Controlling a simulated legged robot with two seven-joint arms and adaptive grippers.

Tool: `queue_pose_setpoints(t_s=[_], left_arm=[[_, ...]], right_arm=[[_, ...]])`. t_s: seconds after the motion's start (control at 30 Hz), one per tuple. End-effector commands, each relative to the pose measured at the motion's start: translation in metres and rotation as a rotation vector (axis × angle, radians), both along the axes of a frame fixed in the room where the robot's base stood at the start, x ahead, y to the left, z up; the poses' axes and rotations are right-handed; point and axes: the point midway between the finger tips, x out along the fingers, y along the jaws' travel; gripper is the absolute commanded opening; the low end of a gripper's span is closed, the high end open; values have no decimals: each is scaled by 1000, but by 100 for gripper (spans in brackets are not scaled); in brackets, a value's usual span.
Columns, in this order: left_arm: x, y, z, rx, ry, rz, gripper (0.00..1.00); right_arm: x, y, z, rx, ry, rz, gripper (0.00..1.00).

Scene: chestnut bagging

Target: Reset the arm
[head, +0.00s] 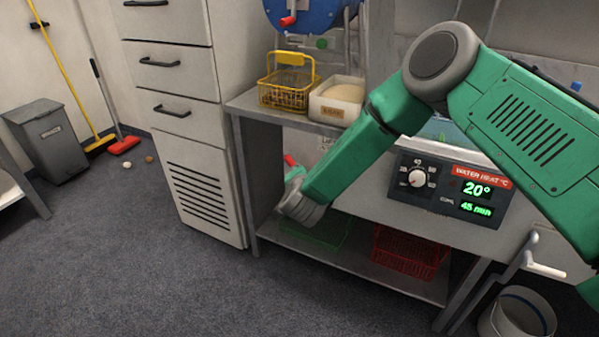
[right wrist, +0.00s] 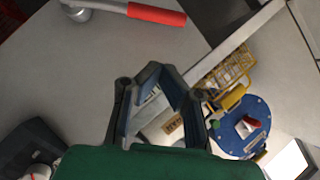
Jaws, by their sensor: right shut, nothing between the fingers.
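My right arm (head: 345,160) is green and comes in from the right of the head view. It bends at a grey elbow and slopes down to a grey joint in front of the workbench. Its gripper cannot be made out there. In the right wrist view my right gripper (right wrist: 160,75) is dark, with its fingers drawn together and nothing between them. Behind it show a pale surface, a yellow wire basket (right wrist: 222,80) and a blue disc (right wrist: 240,125). My left gripper is in neither view.
The bench (head: 268,114) carries the yellow basket (head: 288,88) and a white box (head: 336,100). A control panel reading 20° (head: 450,188) is right of my forearm. A red crate (head: 408,250) sits on the lower shelf. A bucket (head: 517,315) stands lower right. Floor at left is mostly clear.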

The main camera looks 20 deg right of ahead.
Motion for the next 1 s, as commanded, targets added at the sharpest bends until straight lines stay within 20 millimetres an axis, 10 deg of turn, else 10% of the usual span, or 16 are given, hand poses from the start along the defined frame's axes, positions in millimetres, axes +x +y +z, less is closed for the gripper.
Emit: queue_pose_setpoints(t_s=[0.37,0.7,1.0], left_arm=[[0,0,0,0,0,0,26],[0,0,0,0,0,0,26],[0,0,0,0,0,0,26]], right_arm=[[-33,22,-34,-63,111,139,0],[-248,47,-151,-322,675,752,0],[-424,3,-160,-422,1100,1120,0]])
